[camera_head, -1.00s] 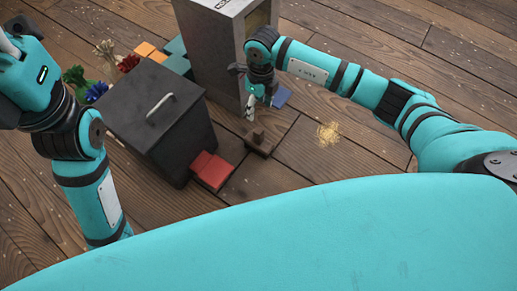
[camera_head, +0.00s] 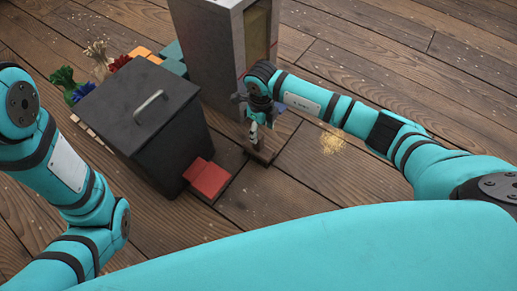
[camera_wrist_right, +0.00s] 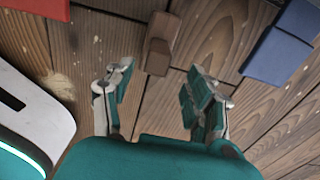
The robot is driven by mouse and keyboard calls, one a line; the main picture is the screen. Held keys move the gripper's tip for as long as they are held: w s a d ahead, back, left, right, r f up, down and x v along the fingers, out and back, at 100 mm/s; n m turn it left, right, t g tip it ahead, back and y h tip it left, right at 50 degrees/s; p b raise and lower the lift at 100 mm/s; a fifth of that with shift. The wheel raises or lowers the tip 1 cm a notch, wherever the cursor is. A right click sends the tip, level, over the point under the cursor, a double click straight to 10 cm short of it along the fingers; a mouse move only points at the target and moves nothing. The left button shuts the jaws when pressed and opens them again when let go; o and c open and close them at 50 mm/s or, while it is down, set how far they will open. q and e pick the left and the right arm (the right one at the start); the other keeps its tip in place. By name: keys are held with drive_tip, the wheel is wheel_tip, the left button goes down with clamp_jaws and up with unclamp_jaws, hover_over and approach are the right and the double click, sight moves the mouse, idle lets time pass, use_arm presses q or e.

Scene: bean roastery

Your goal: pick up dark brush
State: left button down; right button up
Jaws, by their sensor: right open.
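The dark brush (camera_head: 263,152) is a small brown block-shaped piece on the wooden floor, right of the dark bin. My right gripper (camera_head: 254,136) is just above it in the head view and hides part of it. In the right wrist view the brush (camera_wrist_right: 160,45) lies just beyond the fingertips, in line with the gap between them. The right gripper (camera_wrist_right: 158,73) is open and empty there. My left arm shows at the left of the head view, but its gripper is out of frame.
A dark bin (camera_head: 140,105) with a handle stands left of the brush, with a red piece (camera_head: 206,179) at its foot. A tall grey cabinet (camera_head: 209,60) stands behind. A blue piece (camera_wrist_right: 284,45) lies right of the brush. Chaff (camera_head: 332,143) lies on open floor.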

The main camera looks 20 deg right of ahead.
sight(258, 147)
drive_tip(key=shift+a+f+b, duration=0.1)
drive_tip(key=shift+f+b, duration=0.25)
drive_tip(key=shift+f, duration=0.15)
drive_tip(key=f+b, duration=0.3)
drive_tip(key=shift+a+f, duration=0.2)
drive_tip(key=shift+a, duration=0.05)
drive_tip(key=shift+f+b, duration=0.45)
drive_tip(key=shift+b, duration=0.05)
drive_tip(key=shift+r, duration=0.1)
clamp_jaws()
